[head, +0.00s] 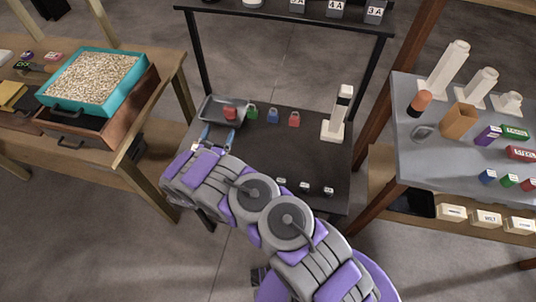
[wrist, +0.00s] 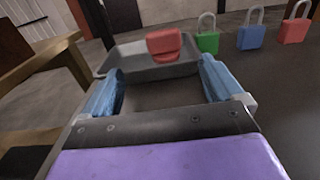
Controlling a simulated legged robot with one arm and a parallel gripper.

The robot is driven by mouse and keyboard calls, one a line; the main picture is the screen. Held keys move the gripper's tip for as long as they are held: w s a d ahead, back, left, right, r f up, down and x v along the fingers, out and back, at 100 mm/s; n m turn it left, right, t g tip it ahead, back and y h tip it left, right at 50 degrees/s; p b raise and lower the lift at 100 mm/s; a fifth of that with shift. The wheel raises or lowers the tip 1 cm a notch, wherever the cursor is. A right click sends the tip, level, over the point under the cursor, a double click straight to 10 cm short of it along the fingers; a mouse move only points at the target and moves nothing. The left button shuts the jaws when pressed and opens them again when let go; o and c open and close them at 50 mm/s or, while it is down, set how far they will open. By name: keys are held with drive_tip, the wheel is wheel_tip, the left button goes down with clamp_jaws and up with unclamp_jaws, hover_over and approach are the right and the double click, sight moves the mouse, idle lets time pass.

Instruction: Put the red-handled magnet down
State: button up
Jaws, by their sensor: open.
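A red block-like piece (head: 230,113), which looks like the red-handled magnet, sits at the right part of a shallow grey metal tray (head: 207,110) on the dark table. In the wrist view the red piece (wrist: 164,45) shows at the tray's far side, above the tray (wrist: 108,62); its lower part cannot be made out. My gripper (head: 217,135) is at the tray's near side. In the wrist view its blue fingers (wrist: 161,72) are spread wide with nothing between them, and the red piece is beyond their tips, apart from them.
Green (head: 252,112), blue (head: 272,115) and red (head: 294,119) padlocks stand right of the tray. A white tower-like piece (head: 338,115) stands farther right. A teal tray of pellets (head: 92,80) is on the left bench. A grey table (head: 440,150) with blocks is at right.

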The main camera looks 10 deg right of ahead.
drive_tip(key=w+d+r+m+g+h, duration=0.2)
drive_tip(key=d+r+m+h, duration=0.3)
drive_tip(key=d+r, duration=0.45)
drive_tip(key=s+d+r+m+g+h, duration=0.2)
drive_tip(key=s+d+r+m+g, duration=0.5)
drive_tip(key=d, duration=0.4)
drive_tip(key=s+d+r+m+g+h, duration=0.2)
drive_tip(key=s+d+r+m+g, duration=0.35)
drive_tip(key=d+r, duration=0.5)
drive_tip(key=s+d+r+m+g+y, duration=0.1)
drive_tip(key=s+d+m+g+y, duration=0.15)
drive_tip(key=s, duration=0.45)
drive_tip(key=s+d+r+m+g+y, duration=0.1)
drive_tip(key=s+m+y, duration=0.15)
drive_tip(key=s, duration=0.55)
drive_tip(key=s+d+r+m+g+y, duration=0.2)
drive_tip(key=s+m, duration=0.2)
drive_tip(key=s, duration=0.3)
drive_tip(key=s+a+m+t+y, duration=0.1)
drive_tip(key=s+a+m+y, duration=0.4)
drive_tip(key=s+a+y, duration=0.3)
drive_tip(key=s+a, duration=0.3)
drive_tip(key=s, duration=0.4)
drive_tip(key=shift+s+a+r, duration=0.15)
drive_tip(key=shift+a+r, duration=0.1)
drive_tip(key=shift+a, duration=0.05)
